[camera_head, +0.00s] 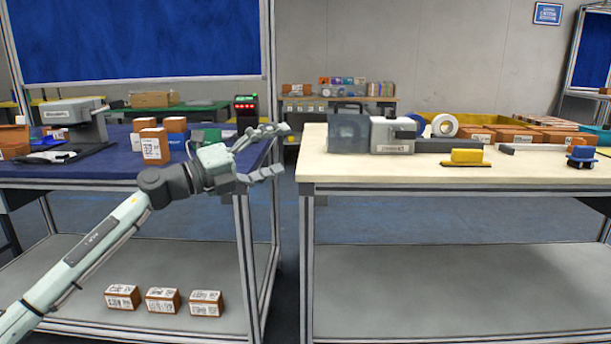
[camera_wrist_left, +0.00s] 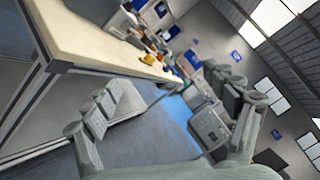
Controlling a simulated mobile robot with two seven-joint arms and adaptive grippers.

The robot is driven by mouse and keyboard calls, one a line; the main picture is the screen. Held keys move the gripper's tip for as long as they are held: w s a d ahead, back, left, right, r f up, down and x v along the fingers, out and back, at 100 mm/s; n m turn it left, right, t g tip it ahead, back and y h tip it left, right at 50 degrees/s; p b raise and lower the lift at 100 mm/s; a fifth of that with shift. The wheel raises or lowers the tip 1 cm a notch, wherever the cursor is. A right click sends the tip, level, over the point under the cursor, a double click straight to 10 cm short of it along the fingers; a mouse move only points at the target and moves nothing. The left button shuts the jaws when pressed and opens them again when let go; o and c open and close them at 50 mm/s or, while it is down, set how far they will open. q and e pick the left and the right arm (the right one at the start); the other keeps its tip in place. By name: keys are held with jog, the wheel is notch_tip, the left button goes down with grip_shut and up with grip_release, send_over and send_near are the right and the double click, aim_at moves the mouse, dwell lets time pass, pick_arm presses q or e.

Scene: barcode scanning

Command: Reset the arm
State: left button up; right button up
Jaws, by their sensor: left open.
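My left gripper (camera_head: 277,151) is open and empty. It is in the air at the right front edge of the blue-topped table (camera_head: 60,176), with its fingers pointing right toward the gap between the tables. In the left wrist view, its two open fingers (camera_wrist_left: 170,110) frame the floor and far room, with nothing between them. My left arm (camera_head: 95,243) reaches up from the lower left in front of the blue table. My right gripper and arm are not in view.
Brown labelled boxes (camera_head: 154,146) and a scanner device (camera_head: 75,122) stand on the blue table. Three boxes (camera_head: 163,300) lie on its lower shelf. The cream table (camera_head: 420,171) holds a label printer (camera_head: 392,134), tape roll (camera_head: 445,125) and yellow block (camera_head: 467,156). A floor gap separates the tables.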

pick_arm(q)
jog(key=s+a+f+n+t+y, duration=0.1)
jog(key=s+a+f+n+y, duration=0.2)
jog(key=a+f+n+y, duration=0.5)
jog(key=s+a+f+n+t+y, duration=0.2)
jog(key=s+a+f+n+y, duration=0.15)
jog(key=f+n, duration=0.9)
jog(key=s+a+f+n+t+y, duration=0.1)
jog(key=s+a+f+n+y, duration=0.2)
jog(key=a+f+n+y, duration=0.7)
jog(key=s+f+n+g+h, duration=0.1)
jog(key=s+f+g, duration=0.4)
jog(key=s+f, duration=0.7)
jog(key=s+f+n+g+h, duration=0.2)
jog(key=s+f+g, duration=0.4)
jog(key=s+f, duration=0.5)
jog(key=s+p, duration=0.1)
jog(key=s, duration=0.7)
jog(key=shift+s+f+h, duration=0.35)
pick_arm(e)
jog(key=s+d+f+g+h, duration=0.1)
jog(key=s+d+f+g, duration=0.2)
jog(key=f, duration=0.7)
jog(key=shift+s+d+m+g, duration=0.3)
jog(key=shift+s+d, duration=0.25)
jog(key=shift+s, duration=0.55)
pick_arm(q)
jog(key=shift+d, duration=0.1)
